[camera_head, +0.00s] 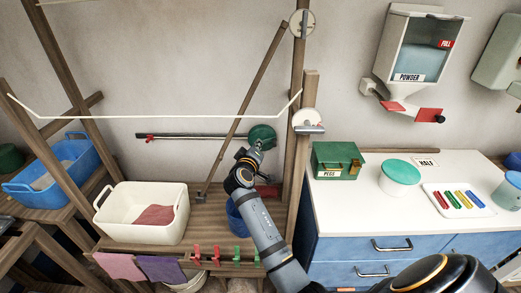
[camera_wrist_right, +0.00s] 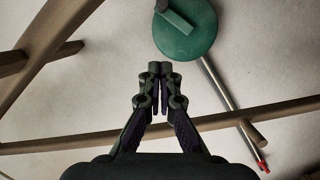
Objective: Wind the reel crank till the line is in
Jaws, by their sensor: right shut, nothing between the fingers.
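A pale round disc with a grey bar across it, which looks like the reel (camera_head: 308,122), is on the wooden post right of my right gripper. The white line (camera_head: 170,117) hangs slack across the frame, its right end rising to the post. My right gripper (camera_head: 256,147) is shut and empty, in front of a green disc (camera_head: 264,132) on the wall. In the right wrist view the shut fingertips (camera_wrist_right: 160,68) point just below the green disc (camera_wrist_right: 186,30), which bears a dark green block; contact cannot be told. My left gripper is not in view.
A grey rod (camera_head: 190,136) with a red tip runs along the wall. A white basin (camera_head: 142,232), a blue tub (camera_head: 75,165) and a blue bucket (camera_head: 236,218) stand below. A green peg box (camera_head: 338,150) sits on the white counter (camera_head: 350,205) at right.

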